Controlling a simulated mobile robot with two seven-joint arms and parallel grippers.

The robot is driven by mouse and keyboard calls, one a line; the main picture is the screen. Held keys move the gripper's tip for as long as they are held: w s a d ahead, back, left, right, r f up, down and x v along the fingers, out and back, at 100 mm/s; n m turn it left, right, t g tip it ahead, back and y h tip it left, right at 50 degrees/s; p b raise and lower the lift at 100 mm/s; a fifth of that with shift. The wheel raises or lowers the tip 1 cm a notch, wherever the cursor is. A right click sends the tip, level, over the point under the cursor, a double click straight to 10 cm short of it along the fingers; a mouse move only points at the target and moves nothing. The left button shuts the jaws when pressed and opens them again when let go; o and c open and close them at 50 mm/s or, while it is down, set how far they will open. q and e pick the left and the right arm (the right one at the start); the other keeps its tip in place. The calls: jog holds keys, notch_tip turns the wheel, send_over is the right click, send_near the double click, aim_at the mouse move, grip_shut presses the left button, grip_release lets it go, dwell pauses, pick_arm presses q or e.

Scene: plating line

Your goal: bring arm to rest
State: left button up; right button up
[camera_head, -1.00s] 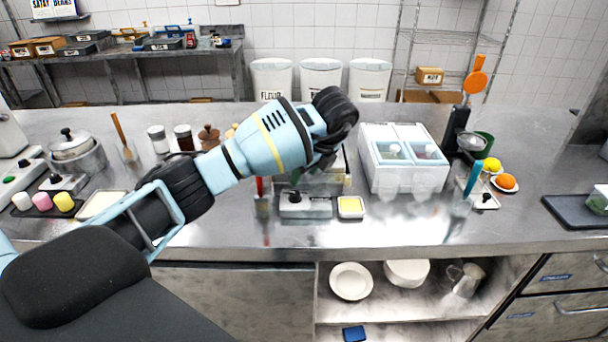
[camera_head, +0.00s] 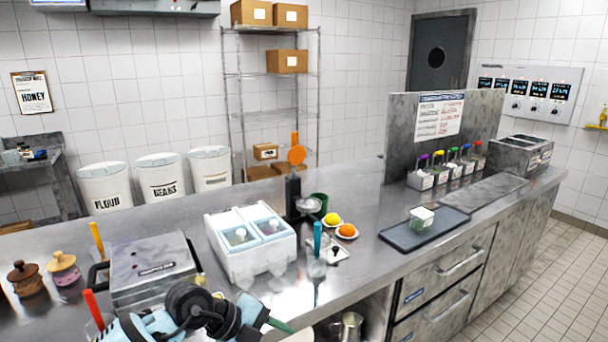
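My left arm shows at the bottom edge in front of the counter, as light blue and black parts, with the gripper end (camera_head: 250,316) low in the picture. Its fingers are blurred together with the arm links, and I cannot tell whether they are open or shut. A green strip shows beside it; I cannot tell whether it is held. My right gripper is not in view.
The steel counter (camera_head: 365,238) runs to the right. Close to my arm stand a grey press-like appliance (camera_head: 150,270) and a white two-lidded bin (camera_head: 250,240). Floor at right is clear.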

pick_arm(q)
jog(key=s+d+r+n+t+h, duration=0.35)
jog(key=d+r+t+h, duration=0.2)
jog(key=r+h, duration=0.25)
jog(key=a+f+n+t+y, duration=0.1)
jog(key=a+n+t+y, duration=1.05)
jog(key=n, duration=0.45)
jog(key=s+a+f+n+g+y, duration=0.4)
jog(key=s+a+f+n+y, duration=0.2)
jog(key=a+f, duration=0.35)
jog(key=s+a+f+g, duration=0.1)
jog(key=s+f+g, duration=0.35)
jog(key=s, duration=0.45)
jog(key=s+f+g, duration=0.4)
jog(key=s+g, duration=0.1)
jog(key=s, duration=0.4)
jog(key=s+a+f+g, duration=0.1)
jog(key=s+f+g, duration=0.3)
jog(key=s, duration=0.6)
jog(key=w+d+f+t+h, duration=0.2)
jog(key=w+f+t, duration=0.4)
jog(key=f, duration=0.4)
jog(key=shift+d+t, duration=0.55)
jog(key=shift+t, duration=0.1)
